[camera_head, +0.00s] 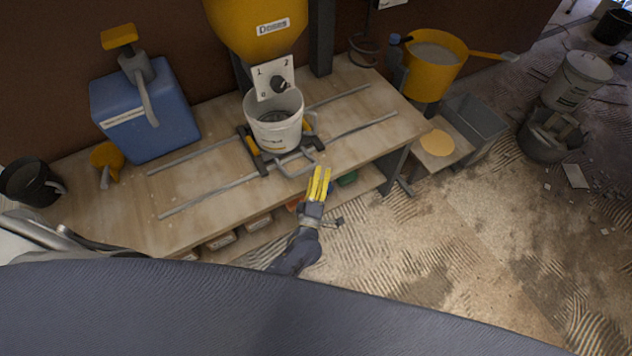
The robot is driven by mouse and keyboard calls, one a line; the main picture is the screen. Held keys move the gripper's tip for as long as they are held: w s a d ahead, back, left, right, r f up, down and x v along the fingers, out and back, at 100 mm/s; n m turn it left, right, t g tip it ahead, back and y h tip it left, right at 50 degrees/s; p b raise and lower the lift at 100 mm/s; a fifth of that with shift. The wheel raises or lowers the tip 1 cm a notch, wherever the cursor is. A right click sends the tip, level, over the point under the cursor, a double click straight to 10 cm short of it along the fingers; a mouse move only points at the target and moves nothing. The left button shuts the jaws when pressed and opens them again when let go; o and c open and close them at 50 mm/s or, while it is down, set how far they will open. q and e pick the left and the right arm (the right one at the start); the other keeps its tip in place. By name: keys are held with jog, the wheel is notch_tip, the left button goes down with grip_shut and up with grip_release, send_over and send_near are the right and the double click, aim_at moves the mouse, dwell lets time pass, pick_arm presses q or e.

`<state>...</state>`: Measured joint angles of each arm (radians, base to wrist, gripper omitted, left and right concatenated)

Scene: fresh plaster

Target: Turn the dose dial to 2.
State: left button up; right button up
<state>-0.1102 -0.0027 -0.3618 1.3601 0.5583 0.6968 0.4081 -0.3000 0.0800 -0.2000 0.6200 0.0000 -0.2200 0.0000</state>
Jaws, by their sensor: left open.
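The dose dial (279,84) is a dark knob on a white plate (264,74) marked 0, 1 and 2, below the yellow hopper (240,32). Where its pointer stands is too small to tell. A white bucket (273,128) stands below the plate, on a dark carrier on the bench. My left gripper (320,171) has yellow fingers and is open, near the bench's front edge. It is in front of the bucket and well apart from the dial. My right gripper is not in view.
The wooden bench (205,200) has two metal rails. A blue container (150,112) with a yellow-topped pump and a dark mug (32,181) stand at its left. A yellow bucket (430,82) stands beyond the right end. The bench is clear right of the white bucket.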

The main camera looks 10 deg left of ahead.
pick_arm(q)
jog(key=shift+s+f+m+g+h, duration=0.2)
jog(key=shift+f+m, duration=0.2)
jog(key=shift+f, duration=0.25)
jog(key=shift+s+f+m+g+h, duration=0.15)
jog(key=shift+f+m, duration=0.25)
jog(key=shift+f, duration=0.2)
